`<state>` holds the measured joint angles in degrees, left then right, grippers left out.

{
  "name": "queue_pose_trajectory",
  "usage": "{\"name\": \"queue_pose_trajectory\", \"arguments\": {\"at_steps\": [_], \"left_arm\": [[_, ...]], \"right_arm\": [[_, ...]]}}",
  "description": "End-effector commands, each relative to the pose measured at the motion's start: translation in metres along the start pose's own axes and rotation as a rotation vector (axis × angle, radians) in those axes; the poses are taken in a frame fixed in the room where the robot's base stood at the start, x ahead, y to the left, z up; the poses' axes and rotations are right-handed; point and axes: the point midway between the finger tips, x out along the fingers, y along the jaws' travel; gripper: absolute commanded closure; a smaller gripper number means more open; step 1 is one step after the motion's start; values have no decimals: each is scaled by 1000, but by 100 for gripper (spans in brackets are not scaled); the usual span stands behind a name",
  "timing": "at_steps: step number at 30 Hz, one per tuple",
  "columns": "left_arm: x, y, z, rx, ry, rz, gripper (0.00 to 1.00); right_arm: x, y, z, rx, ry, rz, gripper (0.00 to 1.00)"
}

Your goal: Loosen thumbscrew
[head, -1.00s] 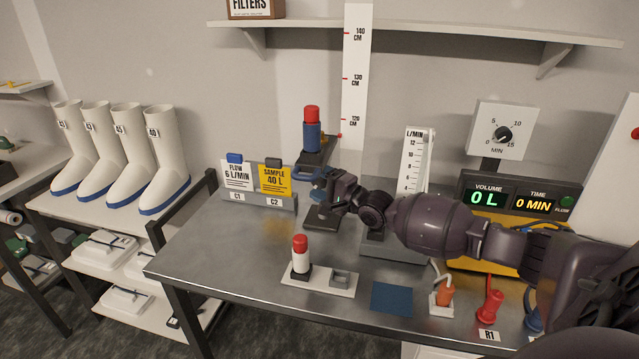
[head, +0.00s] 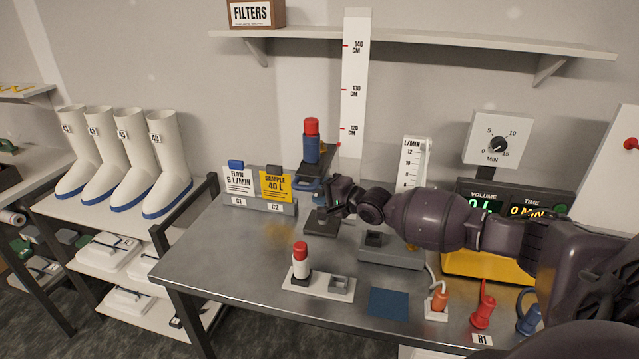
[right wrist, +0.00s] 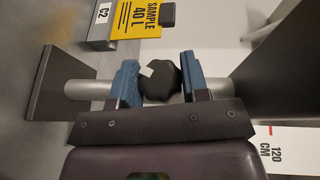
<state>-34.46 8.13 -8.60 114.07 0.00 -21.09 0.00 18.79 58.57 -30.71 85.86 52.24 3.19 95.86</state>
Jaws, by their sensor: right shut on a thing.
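The thumbscrew (right wrist: 158,84) is a dark, faceted knob with a small white mark, beside a pale upright post (right wrist: 88,90) in the right wrist view. My right gripper (right wrist: 155,84) has its blue finger pads on either side of the knob and is shut on it. In the head view my right gripper (head: 334,190) is at the stand, above its dark base plate (head: 318,226), and hides the thumbscrew. The stand carries a blue cylinder with a red cap (head: 311,140). My left gripper is not in view.
The sample sign (head: 276,184) and flow sign (head: 238,180) stand left of the stand. A ruler (head: 354,90) rises behind it. A red-capped white bottle (head: 300,262) and a blue mat (head: 388,302) are at the bench's front. The bench's left front is clear.

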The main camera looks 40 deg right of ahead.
Motion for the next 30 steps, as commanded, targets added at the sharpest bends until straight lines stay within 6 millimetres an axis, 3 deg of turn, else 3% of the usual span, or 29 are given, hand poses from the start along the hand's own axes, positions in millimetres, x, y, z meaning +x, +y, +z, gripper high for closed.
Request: {"name": "queue_pose_trajectory", "arguments": {"at_steps": [1, 4, 13, 30], "left_arm": [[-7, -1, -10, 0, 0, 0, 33], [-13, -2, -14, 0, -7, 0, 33], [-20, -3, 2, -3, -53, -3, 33], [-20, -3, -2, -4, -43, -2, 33]], "right_arm": [[-1, -6, 0, -14, 0, 34, 82], [-1, -5, 0, -42, -1, 104, 82], [0, -1, 0, -113, -1, 274, 82], [0, 0, 0, -156, 0, 378, 82]]}}
